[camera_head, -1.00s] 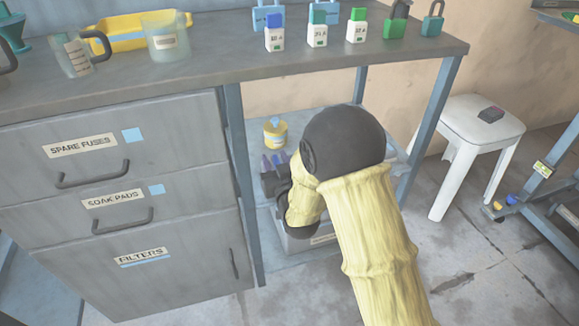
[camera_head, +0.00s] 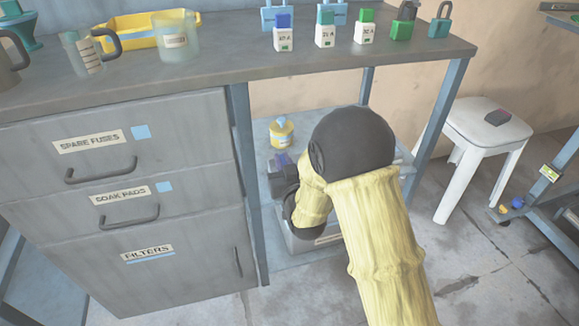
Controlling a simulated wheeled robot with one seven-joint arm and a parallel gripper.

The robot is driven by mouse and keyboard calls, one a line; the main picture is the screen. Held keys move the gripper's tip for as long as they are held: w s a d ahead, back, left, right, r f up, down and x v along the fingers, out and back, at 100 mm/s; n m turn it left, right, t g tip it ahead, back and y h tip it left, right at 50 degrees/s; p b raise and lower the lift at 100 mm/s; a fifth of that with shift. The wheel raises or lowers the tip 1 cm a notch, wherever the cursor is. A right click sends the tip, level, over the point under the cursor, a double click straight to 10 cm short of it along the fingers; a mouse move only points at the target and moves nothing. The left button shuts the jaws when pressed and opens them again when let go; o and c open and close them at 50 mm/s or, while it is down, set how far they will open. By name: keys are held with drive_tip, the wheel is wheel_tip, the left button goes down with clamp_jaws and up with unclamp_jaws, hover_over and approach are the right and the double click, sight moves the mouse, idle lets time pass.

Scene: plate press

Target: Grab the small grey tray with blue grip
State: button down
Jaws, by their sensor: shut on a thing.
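My gripper (camera_head: 283,182) is low under the workbench, dark and partly hidden by my own arm. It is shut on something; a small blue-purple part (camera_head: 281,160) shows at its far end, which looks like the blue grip. The body of the small grey tray cannot be made out clearly. A grey bin (camera_head: 300,243) with a pale label stands on the low shelf just below my wrist, mostly covered by my arm.
A yellow jar with a blue top (camera_head: 281,132) stands on the low shelf (camera_head: 262,150) behind my gripper. The drawer cabinet (camera_head: 190,215) is close on the left, a bench leg (camera_head: 440,115) on the right. A white stool (camera_head: 487,125) stands farther right.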

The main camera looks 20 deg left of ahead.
wheel_tip(320, 180, up, 10)
drive_tip(key=p, duration=0.5)
drive_tip(key=shift+r, duration=0.1)
drive_tip(key=shift+a, duration=0.1)
